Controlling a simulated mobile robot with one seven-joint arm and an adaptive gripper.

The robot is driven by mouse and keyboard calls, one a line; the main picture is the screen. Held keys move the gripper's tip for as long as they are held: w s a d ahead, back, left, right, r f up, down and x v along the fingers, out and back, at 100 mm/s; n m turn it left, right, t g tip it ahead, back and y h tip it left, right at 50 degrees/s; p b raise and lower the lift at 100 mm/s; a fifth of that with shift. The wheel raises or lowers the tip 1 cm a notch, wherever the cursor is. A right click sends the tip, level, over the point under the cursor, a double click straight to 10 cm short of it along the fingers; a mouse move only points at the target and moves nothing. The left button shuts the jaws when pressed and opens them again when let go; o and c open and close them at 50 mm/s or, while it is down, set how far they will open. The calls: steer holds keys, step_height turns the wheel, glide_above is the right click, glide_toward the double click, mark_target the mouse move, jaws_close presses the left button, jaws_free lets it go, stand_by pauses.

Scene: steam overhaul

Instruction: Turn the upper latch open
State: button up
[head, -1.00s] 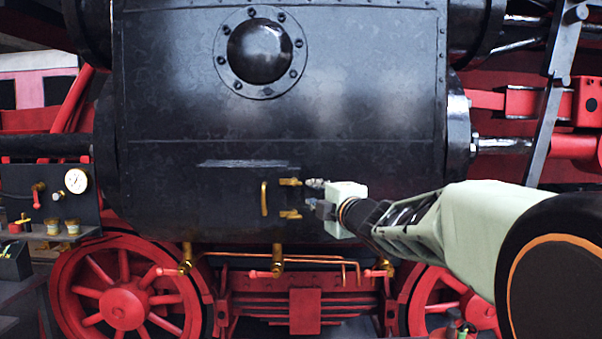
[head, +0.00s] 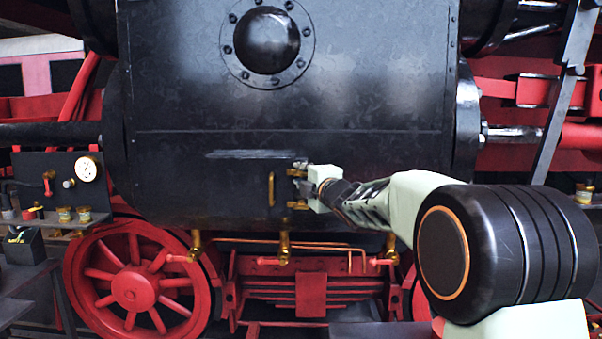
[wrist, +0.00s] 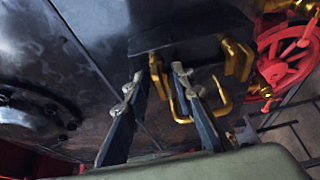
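The upper latch (head: 300,165) is a small brass piece on the right of the hatch in the black cylinder casing, mostly hidden by my gripper in the head view. The lower latch (head: 299,205) shows just below. A vertical brass handle (head: 271,189) stands left of both. My gripper (head: 299,179) is at the upper latch, reaching in from the right. In the wrist view my gripper (wrist: 167,67) has its two fingers apart, with brass close to and partly between the tips. I cannot tell whether they touch it.
A round domed cover (head: 268,42) is above the hatch. Brass valves (head: 284,248) and copper pipes run below. A red wheel (head: 136,286) is at lower left. A panel with a gauge (head: 87,169) stands at left.

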steer(key=shift+w, duration=0.1)
steer(key=shift+c, duration=0.3)
jaws_close()
